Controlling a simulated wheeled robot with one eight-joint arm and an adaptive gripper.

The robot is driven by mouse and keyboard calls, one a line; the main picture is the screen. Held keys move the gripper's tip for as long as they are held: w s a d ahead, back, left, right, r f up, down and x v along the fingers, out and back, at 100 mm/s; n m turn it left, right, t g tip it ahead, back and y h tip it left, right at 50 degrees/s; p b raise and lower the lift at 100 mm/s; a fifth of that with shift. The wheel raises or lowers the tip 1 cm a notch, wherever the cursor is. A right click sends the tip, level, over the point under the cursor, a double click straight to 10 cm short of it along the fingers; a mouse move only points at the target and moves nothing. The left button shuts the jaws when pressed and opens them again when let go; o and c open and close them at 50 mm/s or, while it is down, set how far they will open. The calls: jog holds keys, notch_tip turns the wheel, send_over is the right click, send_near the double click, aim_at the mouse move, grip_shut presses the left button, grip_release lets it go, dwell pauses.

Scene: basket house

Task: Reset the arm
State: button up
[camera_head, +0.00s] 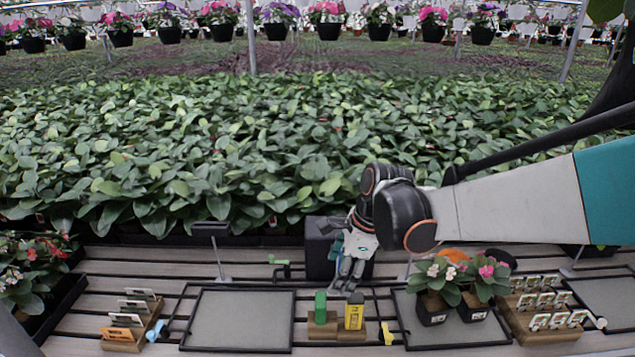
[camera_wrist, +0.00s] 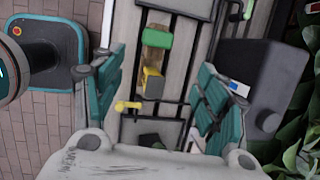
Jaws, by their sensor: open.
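My gripper (camera_head: 352,270) hangs over the slatted bench, just behind the small wooden block (camera_head: 323,327) that carries a green piece (camera_head: 320,307) and a yellow-and-black piece (camera_head: 354,311). In the wrist view my gripper (camera_wrist: 160,95) has its two teal fingers wide apart, with nothing held between them. The green piece (camera_wrist: 158,38) and the yellow piece (camera_wrist: 152,82) show beyond the fingers. My arm reaches in from the right, above the bench.
Wooden racks of cards stand at left (camera_head: 135,322) and right (camera_head: 540,315). A dark box (camera_head: 320,250) stands behind my gripper.

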jog(key=s+d+r+n+t+h, duration=0.1)
jog(key=s+d+r+n+t, duration=0.2)
jog(key=s+d+n, duration=0.3)
jog(key=s+d+r+n+t+h, duration=0.2)
jog(key=s+d+r+n, duration=0.2)
jog(key=s+n, duration=0.8)
jog(key=shift+s+d+r+n+t, duration=0.15)
jog(key=shift+s+d+n+t, duration=0.2)
jog(key=shift+d, duration=0.8)
jog(key=shift+w, duration=0.1)
